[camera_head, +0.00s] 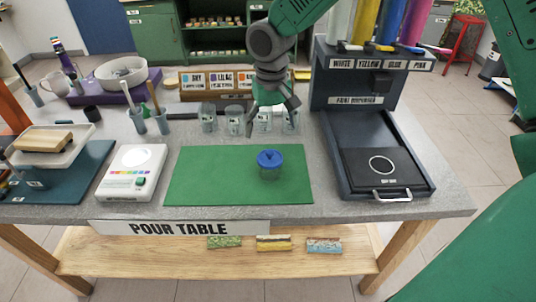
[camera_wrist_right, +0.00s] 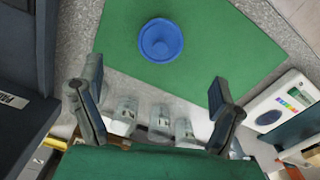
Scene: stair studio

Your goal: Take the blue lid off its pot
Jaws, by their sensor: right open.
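The blue lid (camera_head: 269,158) sits on a clear pot (camera_head: 270,173) on the green mat (camera_head: 215,180), right of the mat's middle. My left gripper is in neither view.
Several clear cups (camera_head: 236,120) stand in a row behind the mat, below my right gripper. A dark paint dispenser (camera_head: 360,95) stands to the right, and a white device (camera_head: 133,172) to the left. The mat around the pot is clear.

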